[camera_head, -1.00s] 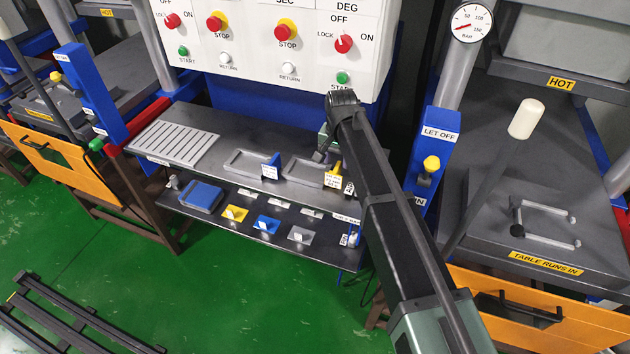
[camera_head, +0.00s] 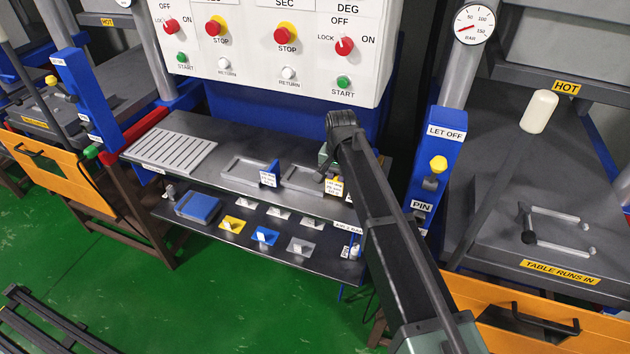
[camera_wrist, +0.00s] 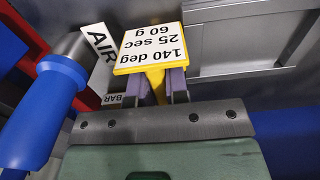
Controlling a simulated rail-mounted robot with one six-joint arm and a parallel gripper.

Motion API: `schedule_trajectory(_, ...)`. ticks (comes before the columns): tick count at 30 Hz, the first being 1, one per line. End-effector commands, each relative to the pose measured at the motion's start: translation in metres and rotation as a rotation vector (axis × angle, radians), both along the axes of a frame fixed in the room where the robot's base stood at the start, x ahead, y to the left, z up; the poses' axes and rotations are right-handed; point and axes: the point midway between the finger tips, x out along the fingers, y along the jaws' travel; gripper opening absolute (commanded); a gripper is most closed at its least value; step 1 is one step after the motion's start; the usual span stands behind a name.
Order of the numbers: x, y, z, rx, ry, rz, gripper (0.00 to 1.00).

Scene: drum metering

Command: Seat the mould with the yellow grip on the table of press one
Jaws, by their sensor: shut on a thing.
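The yellow grip (camera_head: 335,186) carries a white label and stands at the right front of a grey mould place (camera_head: 300,177) on the upper shelf. In the wrist view, the label reads 140 deg, 25 sec, 60 g, above the yellow grip (camera_wrist: 155,80). My gripper (camera_wrist: 156,88) is shut on this grip, one finger on each side. In the head view, my arm partly hides the gripper, and whether the mould touches the shelf cannot be told. The right press has a grey table (camera_head: 500,245) with a bracket. No number shows on either press.
A blue-gripped mould (camera_head: 245,170) lies to the left on the shelf (camera_head: 215,165). The lower shelf holds coloured plates. A blue LET OFF post (camera_head: 437,165) stands right of my arm. A blue cylinder (camera_wrist: 40,115) is close left in the wrist view.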

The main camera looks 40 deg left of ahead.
Motion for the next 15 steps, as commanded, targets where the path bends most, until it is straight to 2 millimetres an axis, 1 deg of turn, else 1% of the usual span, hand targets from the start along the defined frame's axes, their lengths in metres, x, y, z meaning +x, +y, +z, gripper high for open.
schedule_trajectory(10,0.000,0.000,0.002,0.000,0.000,0.000,0.00)
schedule_trajectory(15,0.000,0.000,0.013,0.000,0.000,0.000,0.00)
